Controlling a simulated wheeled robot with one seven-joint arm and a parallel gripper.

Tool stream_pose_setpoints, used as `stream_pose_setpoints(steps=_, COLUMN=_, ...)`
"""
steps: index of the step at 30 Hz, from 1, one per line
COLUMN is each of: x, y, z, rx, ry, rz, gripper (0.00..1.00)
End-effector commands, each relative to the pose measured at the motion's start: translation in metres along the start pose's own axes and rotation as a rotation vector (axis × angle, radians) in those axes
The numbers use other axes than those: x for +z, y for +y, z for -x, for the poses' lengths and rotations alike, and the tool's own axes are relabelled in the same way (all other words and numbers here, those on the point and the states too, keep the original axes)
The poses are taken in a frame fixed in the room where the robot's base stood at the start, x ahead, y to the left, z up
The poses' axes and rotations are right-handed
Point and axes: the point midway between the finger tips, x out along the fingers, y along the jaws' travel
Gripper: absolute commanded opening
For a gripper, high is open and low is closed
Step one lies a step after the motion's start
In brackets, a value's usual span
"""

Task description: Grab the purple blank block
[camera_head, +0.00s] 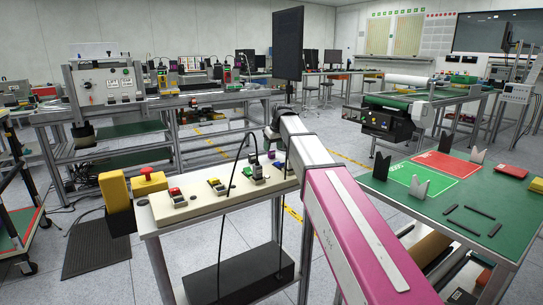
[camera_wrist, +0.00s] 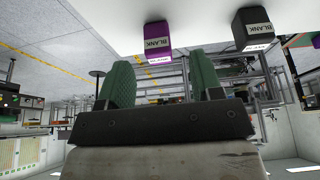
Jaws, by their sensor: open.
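The purple block (camera_wrist: 157,42) has a white label reading BLANK and shows near the top middle of the wrist view. It sits on a pale surface (camera_wrist: 205,20), which appears upside down there. My gripper (camera_wrist: 162,78) is open, with two green fingers apart and nothing between them. The purple block is beyond the fingertips, apart from them, and lines up roughly with the gap. In the head view my arm reaches over the pale table (camera_head: 160,212); the gripper and the purple block cannot be made out clearly there.
A black block (camera_wrist: 252,30) labelled BLANK stands right of the purple one in the wrist view. In the head view, small coloured button units (camera_head: 177,198) line the pale table, with a yellow box (camera_head: 148,182) at its left end. A green table (camera_head: 420,205) stands at right.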

Motion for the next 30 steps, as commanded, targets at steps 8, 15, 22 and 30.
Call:
stream_pose_setpoints(steps=8, x=-0.002, y=0.002, z=-0.038, rx=0.000, ry=-0.001, rz=0.000, gripper=0.60)
stream_pose_setpoints(steps=15, x=-0.001, y=0.002, z=-0.044, rx=0.000, ry=0.000, rz=0.000, gripper=0.60)
stream_pose_setpoints(steps=22, x=-0.001, y=0.002, z=-0.043, rx=0.000, ry=0.000, rz=0.000, gripper=0.07)
stream_pose_setpoints(steps=30, x=-0.001, y=0.002, z=-0.043, rx=0.000, ry=0.000, rz=0.000, gripper=0.07)
